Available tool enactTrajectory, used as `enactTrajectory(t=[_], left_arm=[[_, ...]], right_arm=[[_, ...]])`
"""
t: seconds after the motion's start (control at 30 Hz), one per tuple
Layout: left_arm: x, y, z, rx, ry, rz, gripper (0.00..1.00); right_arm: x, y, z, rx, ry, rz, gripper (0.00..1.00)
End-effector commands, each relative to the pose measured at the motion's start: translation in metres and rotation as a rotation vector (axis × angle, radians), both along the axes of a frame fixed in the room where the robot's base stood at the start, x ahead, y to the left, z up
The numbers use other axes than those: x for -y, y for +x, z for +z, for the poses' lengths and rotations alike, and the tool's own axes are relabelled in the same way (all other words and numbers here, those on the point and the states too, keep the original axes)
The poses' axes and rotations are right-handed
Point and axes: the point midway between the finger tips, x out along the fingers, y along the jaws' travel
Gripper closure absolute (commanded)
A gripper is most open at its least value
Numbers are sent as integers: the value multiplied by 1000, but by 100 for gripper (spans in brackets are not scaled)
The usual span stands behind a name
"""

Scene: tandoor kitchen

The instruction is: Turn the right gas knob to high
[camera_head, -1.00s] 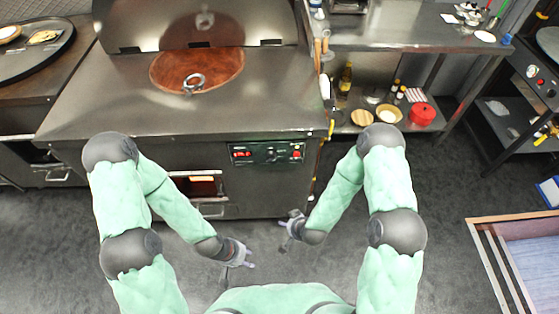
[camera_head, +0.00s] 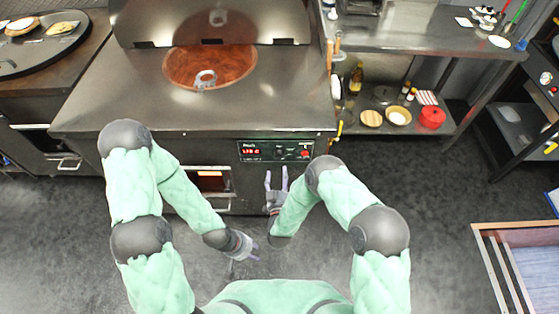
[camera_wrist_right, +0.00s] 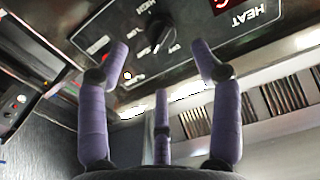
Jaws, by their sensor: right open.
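The control panel (camera_head: 262,158) is on the front of the tandoor counter, with a red display at its left and a red button at its right. A black round gas knob (camera_wrist_right: 160,32) shows near the top of the right wrist view, with "HIGH" lettering beside it; it is small in the head view (camera_head: 281,152). My right gripper (camera_head: 276,177) is open and empty, just below the panel and pointing at it. In the wrist view its spread purple fingers (camera_wrist_right: 160,62) are below the knob, apart from it. My left gripper (camera_head: 256,252) hangs low over the floor, empty.
The tandoor opening (camera_head: 190,70) with a metal ring is on the counter top (camera_head: 120,105). A lit opening (camera_head: 210,182) is below the panel's left. A shelf (camera_head: 385,125) with bowls, bottles and a red pot (camera_head: 432,118) stands at right. The floor in front is clear.

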Motion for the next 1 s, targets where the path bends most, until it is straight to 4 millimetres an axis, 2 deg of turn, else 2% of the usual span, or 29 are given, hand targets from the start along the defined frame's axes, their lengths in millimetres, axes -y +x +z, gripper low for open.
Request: enactTrajectory(t=[0.2,0.4,0.6,0.87,0.97,1.0], left_arm=[[0,0,-10,0,0,0,60],[0,0,-15,0,0,0,60],[0,0,-16,0,0,0,60],[0,0,-16,0,0,0,60],[0,0,-16,0,0,0,60],[0,0,-16,0,0,0,60]], right_arm=[[1,41,-1,2,1,-2,35],[0,66,-1,1,2,0,35],[0,77,-1,-2,1,1,35],[0,78,0,-2,1,1,35],[0,78,0,-2,1,1,60],[0,78,0,-2,1,1,72]])
